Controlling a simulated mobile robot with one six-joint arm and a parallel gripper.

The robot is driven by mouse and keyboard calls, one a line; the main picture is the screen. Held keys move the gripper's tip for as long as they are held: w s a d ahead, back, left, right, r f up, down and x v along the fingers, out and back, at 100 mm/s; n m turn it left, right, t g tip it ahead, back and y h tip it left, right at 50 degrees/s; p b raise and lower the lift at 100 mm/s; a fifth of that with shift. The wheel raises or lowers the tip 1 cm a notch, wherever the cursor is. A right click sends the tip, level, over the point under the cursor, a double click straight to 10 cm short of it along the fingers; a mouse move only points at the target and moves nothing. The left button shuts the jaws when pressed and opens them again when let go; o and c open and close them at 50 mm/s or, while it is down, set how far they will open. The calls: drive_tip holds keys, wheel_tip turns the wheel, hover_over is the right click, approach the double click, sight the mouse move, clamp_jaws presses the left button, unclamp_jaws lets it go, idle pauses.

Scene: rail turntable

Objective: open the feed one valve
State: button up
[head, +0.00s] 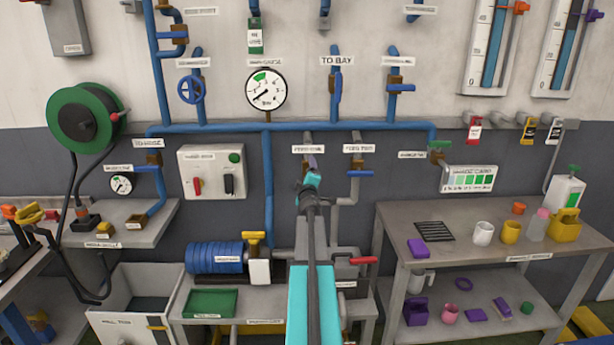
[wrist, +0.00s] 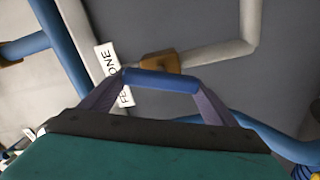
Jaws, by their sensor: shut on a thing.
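The feed one valve is on a grey pipe under the blue header pipe, below its white label (head: 308,149). My gripper (head: 312,163) is in front of it and hides most of it in the head view. In the wrist view the blue valve handle (wrist: 160,80) lies crosswise between my two purple fingers, which are shut on it. The brass valve body (wrist: 160,62) shows just behind the handle, with a pale pipe running from it. The feed one label (wrist: 112,70) is partly covered by a finger.
A similar valve with a blue handle (head: 360,173) is close on the right. The blue header pipe (head: 400,126) runs above. A grey switch box (head: 212,185) is to the left. A pump unit with a red lever (head: 363,260) stands below, and a workbench (head: 480,259) is at right.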

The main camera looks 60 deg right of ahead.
drive_tip(key=shift+a+f+n, duration=0.1)
drive_tip(key=shift+f+n, duration=0.25)
drive_tip(key=shift+n, duration=0.75)
drive_tip(key=o, duration=1)
drive_tip(key=shift+r, duration=0.1)
drive_tip(key=shift+o, duration=0.2)
drive_tip(key=shift+r, duration=0.1)
drive_tip(key=v, duration=1.3)
drive_tip(key=shift+a, duration=0.35)
drive_tip(key=shift+s, duration=0.2)
